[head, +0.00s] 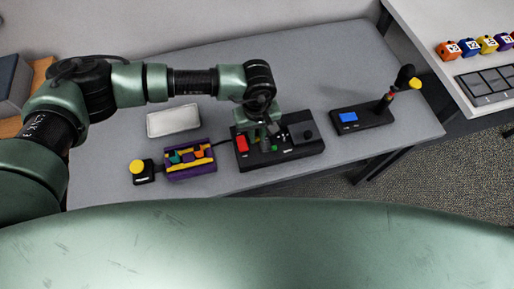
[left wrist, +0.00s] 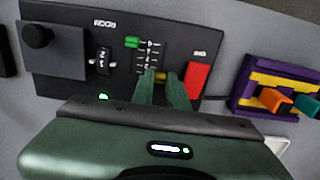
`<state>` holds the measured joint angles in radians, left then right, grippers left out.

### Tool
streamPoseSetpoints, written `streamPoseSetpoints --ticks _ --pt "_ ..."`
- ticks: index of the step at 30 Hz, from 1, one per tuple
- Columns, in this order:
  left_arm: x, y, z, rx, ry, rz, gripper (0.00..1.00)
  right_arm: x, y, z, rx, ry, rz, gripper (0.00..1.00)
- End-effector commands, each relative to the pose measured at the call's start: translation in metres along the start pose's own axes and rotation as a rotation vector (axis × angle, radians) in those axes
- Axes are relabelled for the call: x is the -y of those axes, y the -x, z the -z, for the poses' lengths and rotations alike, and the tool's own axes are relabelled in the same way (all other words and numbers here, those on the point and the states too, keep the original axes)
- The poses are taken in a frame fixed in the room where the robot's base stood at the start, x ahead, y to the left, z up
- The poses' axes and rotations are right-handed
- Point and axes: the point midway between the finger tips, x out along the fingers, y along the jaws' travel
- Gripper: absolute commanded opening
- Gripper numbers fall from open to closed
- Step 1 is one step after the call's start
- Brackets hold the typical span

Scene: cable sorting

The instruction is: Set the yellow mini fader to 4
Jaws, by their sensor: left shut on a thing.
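A green fader cap (left wrist: 132,42) is at the other end of the panel's slots, beside a white number scale (left wrist: 150,50) too small to read surely. In the head view my left gripper (head: 264,143) reaches down onto the panel (head: 310,148) and hides the yellow cap. My right gripper is not in view.
A red button (left wrist: 197,78) is right beside the fingers. The panel also has a dark knob (left wrist: 37,36).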

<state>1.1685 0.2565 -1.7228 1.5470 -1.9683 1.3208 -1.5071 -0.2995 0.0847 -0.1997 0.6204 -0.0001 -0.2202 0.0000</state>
Motion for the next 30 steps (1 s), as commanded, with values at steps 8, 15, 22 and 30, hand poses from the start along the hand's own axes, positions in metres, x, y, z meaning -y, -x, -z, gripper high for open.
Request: streamPoseSetpoints --ticks 8,15,22,30 --pt "-0.001 0.001 0.007 -0.003 0.000 0.002 0.00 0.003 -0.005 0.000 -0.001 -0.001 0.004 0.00" --pt "-0.001 0.001 0.007 -0.003 0.001 0.001 0.24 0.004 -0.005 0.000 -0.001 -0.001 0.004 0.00" --pt "-0.001 0.001 0.006 0.000 -0.001 0.001 0.24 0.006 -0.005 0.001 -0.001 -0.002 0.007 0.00" --pt "-0.001 0.035 0.007 -0.003 0.000 -0.002 0.24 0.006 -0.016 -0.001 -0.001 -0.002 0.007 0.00"
